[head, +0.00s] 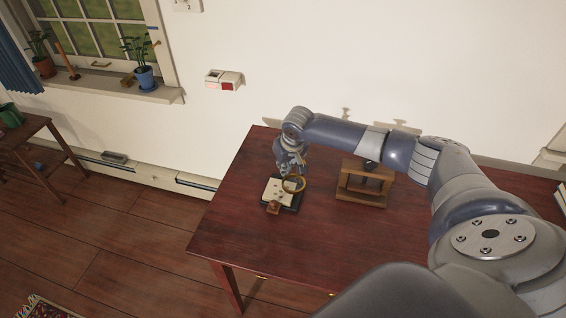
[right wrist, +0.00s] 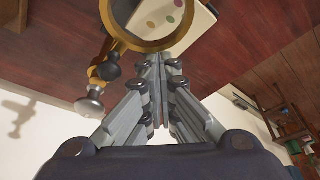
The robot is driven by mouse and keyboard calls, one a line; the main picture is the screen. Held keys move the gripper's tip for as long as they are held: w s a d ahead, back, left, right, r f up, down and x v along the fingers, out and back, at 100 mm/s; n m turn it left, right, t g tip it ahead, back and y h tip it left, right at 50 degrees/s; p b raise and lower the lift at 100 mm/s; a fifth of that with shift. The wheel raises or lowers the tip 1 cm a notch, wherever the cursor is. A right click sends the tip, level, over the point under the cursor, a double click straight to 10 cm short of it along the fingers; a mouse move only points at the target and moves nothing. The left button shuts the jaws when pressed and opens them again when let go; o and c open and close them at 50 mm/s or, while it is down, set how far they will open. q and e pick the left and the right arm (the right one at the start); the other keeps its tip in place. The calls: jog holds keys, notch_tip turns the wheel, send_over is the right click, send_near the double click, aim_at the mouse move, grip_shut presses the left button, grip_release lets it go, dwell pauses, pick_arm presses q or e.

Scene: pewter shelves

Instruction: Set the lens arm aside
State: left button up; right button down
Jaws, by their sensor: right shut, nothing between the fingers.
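The lens arm shows in the right wrist view as a brass ring (right wrist: 175,38) with a dark and brass joint and a silver knob (right wrist: 90,106) at its left. In the head view its ring (head: 302,187) is over a pale board (head: 272,189) on a dark base. The board has several coloured spots, some seen through the ring. My right gripper (right wrist: 160,62) is shut and empty, with its fingertips close to the rim of the ring. I cannot tell whether they touch it. In the head view this gripper (head: 290,172) points down at the ring. My left gripper is not in view.
A wooden frame stand (head: 363,196) is on the red-brown table (head: 236,222), right of the board. A small brown block (head: 273,208) is at the board's front edge. The table's left and front parts are clear. A wall is behind the table.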

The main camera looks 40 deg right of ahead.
aim_at(297, 178)
jog(key=shift+s+r+n+p, duration=0.1)
jog(key=shift+s+n+p, duration=0.3)
jog(key=shift+n+p, duration=0.2)
jog(key=s+n+p, duration=0.1)
jog(key=n+y+p, duration=0.1)
jog(key=n, duration=0.1)
jog(key=shift+s+d+y, duration=0.2)
jog(key=shift+s+y, duration=0.1)
jog(key=shift+s, duration=0.1)
jog(key=shift+s+d+n, duration=0.15)
jog(key=shift+s+n, duration=0.3)
jog(key=shift+n, duration=0.45)
jog(key=n, duration=0.1)
jog(key=s+d+n+y, duration=0.1)
jog(key=n, duration=0.1)
jog(key=shift+s+g, duration=0.15)
jog(key=shift+g, duration=0.25)
jog(key=shift+s+d, duration=0.15)
jog(key=shift+s, duration=0.1)
jog(key=shift+s+d, duration=0.1)
